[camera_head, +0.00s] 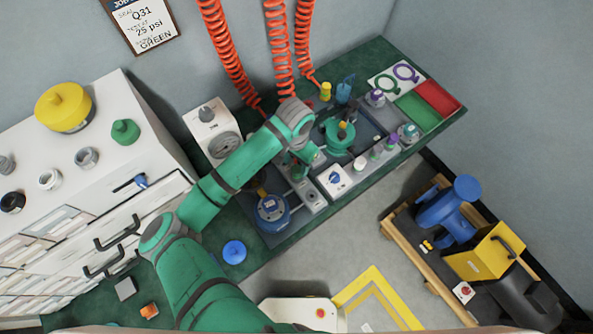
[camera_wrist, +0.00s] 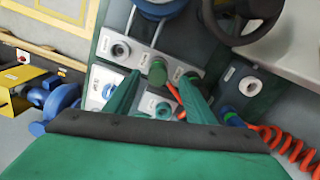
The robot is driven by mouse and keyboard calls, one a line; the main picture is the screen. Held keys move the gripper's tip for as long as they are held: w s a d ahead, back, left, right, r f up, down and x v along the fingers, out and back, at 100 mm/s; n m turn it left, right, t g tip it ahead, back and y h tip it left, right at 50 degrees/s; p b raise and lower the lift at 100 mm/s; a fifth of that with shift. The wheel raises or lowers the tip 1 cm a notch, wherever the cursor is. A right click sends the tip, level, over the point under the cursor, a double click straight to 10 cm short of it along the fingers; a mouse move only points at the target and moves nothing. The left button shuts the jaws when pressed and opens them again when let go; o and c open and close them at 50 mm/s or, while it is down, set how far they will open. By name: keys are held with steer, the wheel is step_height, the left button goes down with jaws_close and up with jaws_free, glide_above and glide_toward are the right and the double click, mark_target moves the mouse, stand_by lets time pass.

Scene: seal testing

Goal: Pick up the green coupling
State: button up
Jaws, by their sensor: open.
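A green coupling (camera_wrist: 157,72) shows in the wrist view between my fingertips, over a grey panel with round ports. In the head view, a small green piece (camera_head: 298,172) beside the end of my arm looks like the same coupling, partly hidden. My gripper (camera_wrist: 160,80) is open, one finger on each side of the coupling with gaps between. I cannot tell whether the fingertips reach down to its height.
A blue round device (camera_head: 272,212) and a teal valve body (camera_head: 340,136) stand close on the green bench (camera_head: 225,270). A gauge box (camera_head: 212,128) is at the back left. Orange coiled hoses (camera_head: 278,50) hang behind. A trolley (camera_head: 400,240) with a blue pump stands at right.

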mark_target(297, 169)
steer(key=f, duration=0.3)
steer(key=shift+w+d+f, duration=0.1)
steer(key=shift+d+f, duration=0.2)
steer(key=shift+a+f, duration=0.15)
steer(key=shift+f, duration=0.3)
steer(key=shift+d, duration=0.2)
steer(key=c, duration=1.2)
steer(key=shift+a+r, duration=0.1)
